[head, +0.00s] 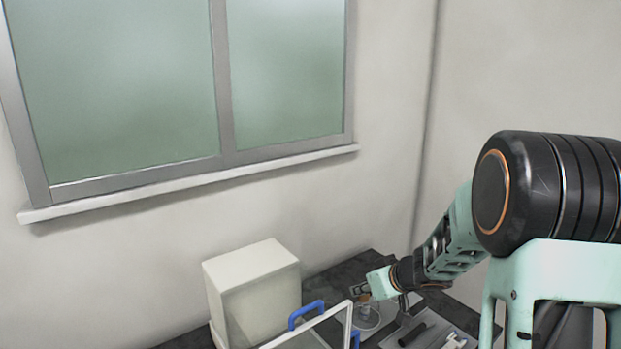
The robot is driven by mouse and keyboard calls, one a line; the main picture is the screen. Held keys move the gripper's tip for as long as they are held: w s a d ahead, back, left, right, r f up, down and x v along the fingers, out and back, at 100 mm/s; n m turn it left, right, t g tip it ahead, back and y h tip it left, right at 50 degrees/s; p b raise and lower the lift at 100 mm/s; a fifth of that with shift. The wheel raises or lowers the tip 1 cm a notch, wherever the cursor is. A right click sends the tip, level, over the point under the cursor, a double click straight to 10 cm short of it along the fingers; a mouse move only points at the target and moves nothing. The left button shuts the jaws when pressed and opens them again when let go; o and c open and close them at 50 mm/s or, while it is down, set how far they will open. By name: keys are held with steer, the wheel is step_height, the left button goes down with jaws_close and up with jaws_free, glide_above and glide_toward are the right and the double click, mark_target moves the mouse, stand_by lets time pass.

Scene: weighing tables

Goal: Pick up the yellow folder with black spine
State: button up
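No yellow folder with a black spine shows in the head view. My arm comes in from the right, and my gripper (358,290) is at the lower middle, over the dark tabletop. The gripper is small in the picture, and I cannot tell whether its fingers are open or shut. A small orange-brown piece (364,298) shows right at the fingertips, above a clear round glass-like thing (367,317). I cannot tell whether the fingers touch it.
A cream box-shaped cover (252,290) stands left of my gripper on the dark table (344,268). In front is a white-framed case with a blue handle (306,314). A grey tray (392,341) with a black tool lies at right. A window (180,90) is behind.

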step_height(320, 180, up, 5)
steer(key=shift+a+f, duration=0.1)
steer(key=shift+f, duration=0.1)
steer(key=shift+s+a+f+m+h, duration=0.1)
steer(key=shift+s+a+m+h, duration=0.15)
steer(key=shift+m+h, duration=0.2)
steer(key=shift+s+a+m+h+b, duration=0.2)
steer(key=shift+m+h+b, duration=0.05)
steer(key=shift+m+b, duration=0.25)
steer(key=s+d+m+h+b, duration=0.1)
steer(key=s+m+h+b, duration=0.2)
steer(key=s, duration=0.6)
steer(key=m+h, duration=0.2)
steer(key=m, duration=0.1)
steer(key=shift+s+r, duration=0.25)
steer(key=shift+r, duration=0.05)
steer(key=shift+d+r+m, duration=0.2)
steer(key=shift+m, duration=0.05)
